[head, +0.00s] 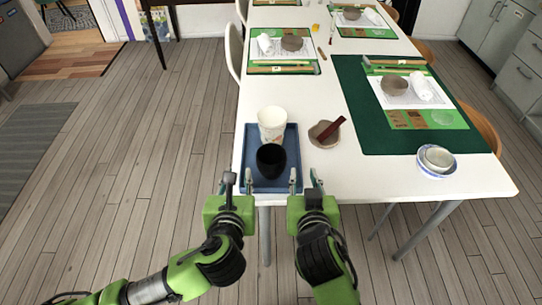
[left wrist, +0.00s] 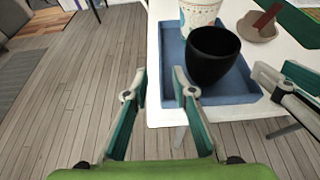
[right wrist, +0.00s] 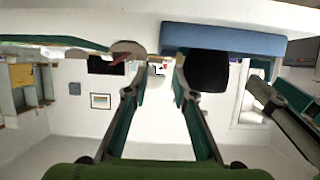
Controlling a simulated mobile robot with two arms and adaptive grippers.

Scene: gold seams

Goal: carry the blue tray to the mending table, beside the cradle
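The blue tray (head: 250,181) lies at the near left corner of a white table (head: 345,182), along its front edge. A white patterned cup (head: 271,124) and a black cup (head: 271,160) stand on it. My right gripper (head: 304,181) is open near the tray's near right corner. The right wrist view is upside down and shows the tray (right wrist: 222,38) beyond the fingers. I cannot pick out the cradle or tell which table is the mending table.
A bowl with a dark red stick (head: 325,134) stands right of the tray. Place settings fill the far end. Wooden floor (head: 150,130) is clear to the left.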

